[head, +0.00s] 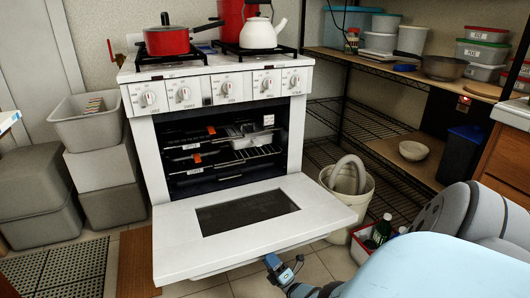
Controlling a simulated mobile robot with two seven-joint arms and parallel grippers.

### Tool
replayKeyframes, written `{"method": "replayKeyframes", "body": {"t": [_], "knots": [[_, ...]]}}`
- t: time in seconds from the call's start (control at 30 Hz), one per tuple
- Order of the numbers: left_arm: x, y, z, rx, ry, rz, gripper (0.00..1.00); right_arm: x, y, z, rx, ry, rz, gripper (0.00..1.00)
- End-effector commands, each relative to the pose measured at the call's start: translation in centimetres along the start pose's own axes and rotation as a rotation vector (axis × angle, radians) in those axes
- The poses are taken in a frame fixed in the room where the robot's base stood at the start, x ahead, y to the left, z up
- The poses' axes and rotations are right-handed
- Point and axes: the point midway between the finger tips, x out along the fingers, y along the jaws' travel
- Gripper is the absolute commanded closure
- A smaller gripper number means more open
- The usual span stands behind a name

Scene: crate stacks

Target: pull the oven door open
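The white oven (139,155) stands in the middle of the head view. Its door (165,245) is folded far down and forward, close to level, with a dark window (246,211) in it. The oven's inside with wire racks (225,158) shows. My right gripper (273,262) is at the door's front edge, right of the middle, where part of a bar shows under the edge. The door hides some of the gripper, so whether its fingers are closed on anything is unclear. My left gripper is out of view.
A red pot (166,40) and a white kettle (262,34) stand on the stove. Grey crates (98,168) are stacked left. A white bucket (346,215) stands close to the door's right side, before wire shelves (372,122). Some floor shows in front.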

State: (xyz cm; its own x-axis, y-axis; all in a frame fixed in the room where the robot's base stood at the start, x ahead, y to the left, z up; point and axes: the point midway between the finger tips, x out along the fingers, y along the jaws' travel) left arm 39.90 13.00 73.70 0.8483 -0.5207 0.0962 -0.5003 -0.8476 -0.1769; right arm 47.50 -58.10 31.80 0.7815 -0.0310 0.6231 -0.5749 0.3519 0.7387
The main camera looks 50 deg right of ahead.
Motion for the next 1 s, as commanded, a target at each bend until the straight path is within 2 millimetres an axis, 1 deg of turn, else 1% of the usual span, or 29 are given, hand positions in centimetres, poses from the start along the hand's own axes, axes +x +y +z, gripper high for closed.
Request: {"method": "replayKeyframes", "body": {"t": [0.03, 0.17, 0.2, 0.27, 0.37, 0.7, 0.83, 1.0], "knots": [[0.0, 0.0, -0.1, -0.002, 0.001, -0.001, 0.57, -0.6, 0.0, 0.1, 0.000, 0.000, -0.004, 0.52], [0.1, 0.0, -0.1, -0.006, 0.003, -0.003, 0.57, -1.7, 0.1, 0.1, 0.000, 0.000, -0.004, 0.52], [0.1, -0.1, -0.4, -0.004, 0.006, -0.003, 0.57, -2.1, 0.3, 0.2, 0.000, 0.001, -0.005, 0.52], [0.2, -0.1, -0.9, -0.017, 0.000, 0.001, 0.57, -3.0, 1.2, 0.4, -0.001, 0.001, -0.005, 0.52], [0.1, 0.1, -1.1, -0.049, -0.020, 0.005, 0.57, -4.3, 2.3, 0.8, -0.001, 0.001, -0.004, 0.52], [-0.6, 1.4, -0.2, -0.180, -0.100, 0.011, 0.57, -9.4, 6.1, 2.1, 0.000, 0.001, -0.003, 0.52], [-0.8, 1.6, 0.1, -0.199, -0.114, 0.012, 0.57, -10.6, 6.8, 2.4, 0.000, -0.001, -0.002, 0.52], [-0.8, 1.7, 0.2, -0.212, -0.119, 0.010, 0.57, -11.1, 7.2, 2.5, -0.001, -0.001, -0.001, 0.52]]}}
